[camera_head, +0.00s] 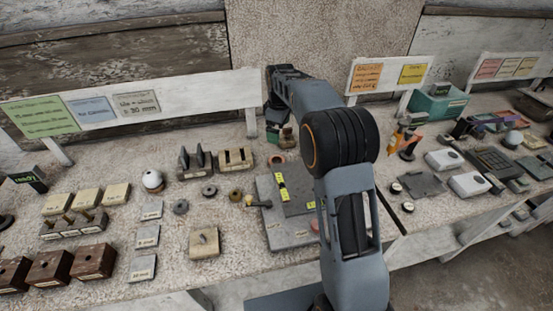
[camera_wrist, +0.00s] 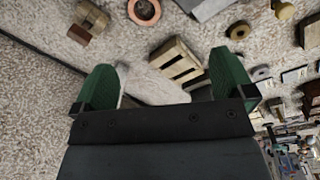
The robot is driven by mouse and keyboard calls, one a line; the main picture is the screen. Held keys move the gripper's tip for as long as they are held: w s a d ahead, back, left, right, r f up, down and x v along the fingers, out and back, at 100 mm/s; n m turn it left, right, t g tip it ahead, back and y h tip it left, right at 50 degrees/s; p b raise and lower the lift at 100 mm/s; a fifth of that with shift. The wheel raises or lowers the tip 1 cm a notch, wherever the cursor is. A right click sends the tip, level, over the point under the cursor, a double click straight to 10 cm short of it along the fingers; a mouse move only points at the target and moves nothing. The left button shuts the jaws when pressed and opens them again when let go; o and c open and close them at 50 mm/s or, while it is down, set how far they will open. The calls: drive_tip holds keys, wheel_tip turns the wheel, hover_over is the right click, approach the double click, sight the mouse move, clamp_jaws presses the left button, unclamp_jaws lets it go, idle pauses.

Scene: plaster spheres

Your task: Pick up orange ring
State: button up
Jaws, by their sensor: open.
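The orange ring (camera_wrist: 144,11) lies flat on the speckled table at the top of the wrist view, partly cut off by the picture's edge. In the head view the small reddish-orange ring (camera_head: 277,160) lies left of my arm, near the back of the table. My gripper (camera_wrist: 165,78) is open, its two green fingers spread apart with no ring between them. The ring is beyond the fingertips and apart from them. In the head view my gripper is at the far end of the arm, mostly hidden.
A slotted wooden block (camera_wrist: 176,62) lies just past my fingertips. A brown block (camera_wrist: 88,21) is left of the ring. A grey plate (camera_head: 262,208) with yellow-marked pieces is in front of it. White sign boards (camera_head: 190,88) line the table's back.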

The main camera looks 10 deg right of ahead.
drive_tip(key=w+f+n, duration=0.3)
drive_tip(key=w+f, duration=0.2)
drive_tip(key=w, duration=0.1)
drive_tip(key=p, duration=0.2)
hover_over(275, 159)
drive_tip(key=s, duration=0.2)
drive_tip(key=shift+n+g, duration=0.3)
drive_tip(key=shift+g, duration=0.1)
drive_tip(key=f, duration=0.8)
drive_tip(key=shift+w+a+f, duration=0.2)
drive_tip(key=shift+a+f, duration=0.05)
drive_tip(key=shift+a, duration=0.05)
drive_tip(key=shift+s+d+f+p, duration=0.15)
drive_tip(key=shift+f+p, duration=0.3)
drive_tip(key=shift+f, duration=1.05)
drive_tip(key=shift+s+f+p, duration=0.15)
drive_tip(key=shift+f+p, duration=0.25)
drive_tip(key=shift+f, duration=1.1)
drive_tip(key=c, duration=1)
